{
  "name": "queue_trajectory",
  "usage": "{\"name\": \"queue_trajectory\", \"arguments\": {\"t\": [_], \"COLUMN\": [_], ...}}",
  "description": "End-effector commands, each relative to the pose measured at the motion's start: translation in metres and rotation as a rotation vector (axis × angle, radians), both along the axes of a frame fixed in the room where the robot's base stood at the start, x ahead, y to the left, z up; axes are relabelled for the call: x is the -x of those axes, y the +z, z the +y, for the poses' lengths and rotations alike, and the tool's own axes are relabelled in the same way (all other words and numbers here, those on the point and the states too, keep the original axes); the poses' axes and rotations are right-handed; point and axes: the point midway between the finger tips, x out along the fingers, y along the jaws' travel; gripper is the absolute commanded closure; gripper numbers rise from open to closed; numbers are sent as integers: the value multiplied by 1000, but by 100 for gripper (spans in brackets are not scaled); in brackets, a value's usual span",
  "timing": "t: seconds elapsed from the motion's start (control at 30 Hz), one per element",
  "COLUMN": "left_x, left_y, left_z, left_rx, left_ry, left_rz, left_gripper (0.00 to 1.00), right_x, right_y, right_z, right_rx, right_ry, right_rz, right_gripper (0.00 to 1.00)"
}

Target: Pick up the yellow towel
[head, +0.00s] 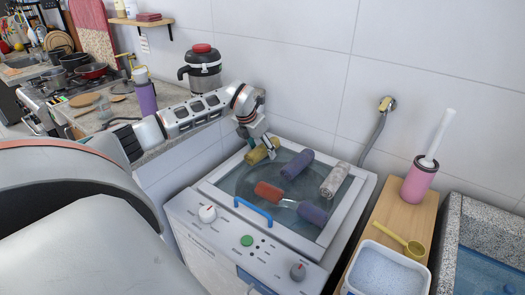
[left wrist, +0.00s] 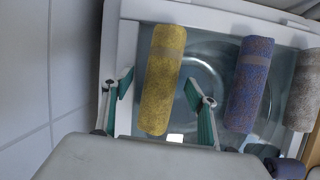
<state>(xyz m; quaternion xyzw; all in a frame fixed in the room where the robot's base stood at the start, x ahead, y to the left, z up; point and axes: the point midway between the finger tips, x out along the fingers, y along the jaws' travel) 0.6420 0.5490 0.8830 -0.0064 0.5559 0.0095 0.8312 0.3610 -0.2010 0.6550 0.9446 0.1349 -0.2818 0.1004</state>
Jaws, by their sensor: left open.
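The yellow towel (head: 262,150) is rolled up and lies at the back left of the washing machine top in the head view. It also shows in the left wrist view (left wrist: 163,75), lying lengthwise over the glass. My left gripper (head: 258,141) is at the towel, partly covering it in the head view. In the left wrist view the gripper (left wrist: 158,98) is open, with one green-padded finger on each side of the towel's near end. A gap shows between each finger and the towel. My right gripper is not in view.
Purple (head: 297,163) and pale grey (head: 335,180) rolls lie to the towel's right; a red roll (head: 269,192) and another purple roll (head: 312,213) lie in front. The washing machine (head: 190,222) has a raised rim and blue handle (head: 253,212). A tiled wall (head: 290,60) stands behind.

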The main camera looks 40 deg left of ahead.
Motion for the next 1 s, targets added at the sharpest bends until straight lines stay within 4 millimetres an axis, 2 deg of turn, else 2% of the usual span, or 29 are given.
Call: {"name": "queue_trajectory", "arguments": {"t": [0.17,0.2,0.3,0.37,0.77,1.0], "left_x": [0,0,0,0,0,-1], "left_y": [0,0,0,0,2,23], "left_z": [0,0,0,0,0,0], "left_rx": [0,0,0,0,0,0], "left_ry": [0,0,0,0,0,0], "left_rz": [-1,-1,-1,-1,-1,-5], "left_gripper": [42,44,70,84,84,84], "right_x": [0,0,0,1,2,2], "right_y": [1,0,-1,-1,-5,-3], "right_z": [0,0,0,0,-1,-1], "right_rx": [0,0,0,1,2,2], "right_ry": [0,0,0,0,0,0], "right_rz": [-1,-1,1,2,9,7], "right_gripper": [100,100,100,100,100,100]}}
